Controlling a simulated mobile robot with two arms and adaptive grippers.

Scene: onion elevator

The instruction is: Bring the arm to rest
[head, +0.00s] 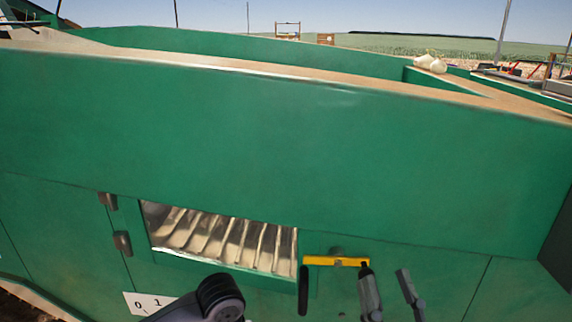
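My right gripper (385,272) shows at the bottom, right of centre. Its two grey fingers point up and stand apart, with nothing seen between them. It is in front of the green machine wall (270,150), close to the right end of a yellow handle (330,261). I cannot tell whether a finger touches the handle. A dark rounded arm link of mine (220,298) shows at the bottom left of centre. My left gripper is not seen.
An opening with metal slats (225,238) is in the green wall. A white label (150,303) reads 0 1. A dark upright bar (303,290) is left of the gripper. White onions (431,63) lie on the upper ledge at the right.

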